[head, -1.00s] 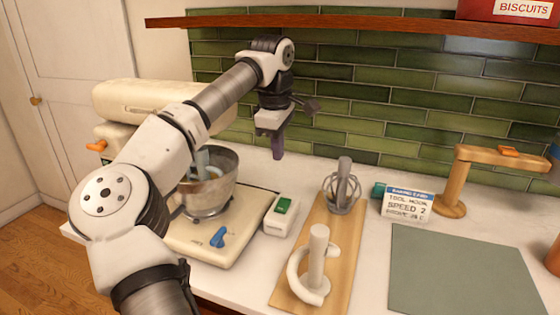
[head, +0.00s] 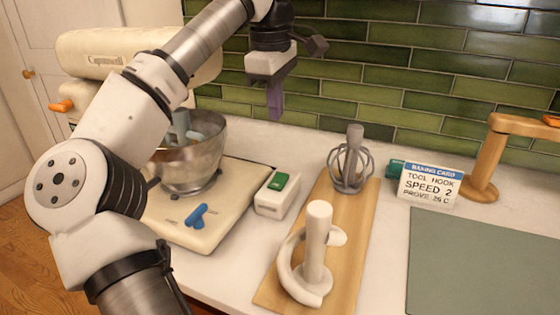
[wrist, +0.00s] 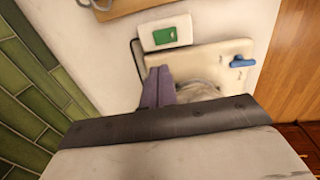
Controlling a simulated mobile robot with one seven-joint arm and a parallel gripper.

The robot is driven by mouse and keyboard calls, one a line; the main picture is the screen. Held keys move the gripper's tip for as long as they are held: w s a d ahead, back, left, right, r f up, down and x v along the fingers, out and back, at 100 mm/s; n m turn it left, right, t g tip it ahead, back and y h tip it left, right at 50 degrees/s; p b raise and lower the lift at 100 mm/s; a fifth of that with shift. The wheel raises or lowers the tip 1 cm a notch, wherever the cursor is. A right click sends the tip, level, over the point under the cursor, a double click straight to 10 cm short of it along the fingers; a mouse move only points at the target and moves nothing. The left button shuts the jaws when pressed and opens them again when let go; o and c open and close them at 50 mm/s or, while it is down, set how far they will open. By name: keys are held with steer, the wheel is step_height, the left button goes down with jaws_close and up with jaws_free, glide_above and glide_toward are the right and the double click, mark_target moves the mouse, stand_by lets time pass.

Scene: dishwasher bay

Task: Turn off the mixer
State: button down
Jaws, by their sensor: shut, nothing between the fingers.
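A small white box with a green switch (head: 277,182) stands just right of the base; the green switch also shows in the wrist view (wrist: 165,35). My gripper (head: 274,103) is shut and empty, pointing down above and behind the box. My arm hides part of the mixer.
A wooden board (head: 345,268) holds a whisk (head: 350,165) and a white hook tool (head: 318,240). A baking card (head: 430,186) reads tool hook, speed 2. A wooden stand (head: 487,165) and a grey-green mat (head: 480,260) are at the right. The tiled wall is close behind.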

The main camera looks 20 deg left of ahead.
mark_target(279, 177)
steer(key=f, duration=0.4)
steer(key=w+f, duration=0.1)
steer(key=f, duration=0.9)
steer(key=shift+w, duration=0.4)
steer(key=shift+w+f, duration=0.1)
steer(key=shift+f, duration=0.15)
steer(key=shift+s, duration=0.25)
steer(key=shift+s+r, duration=0.15)
steer(key=shift+s, duration=0.4)
steer(key=shift+r, duration=0.1)
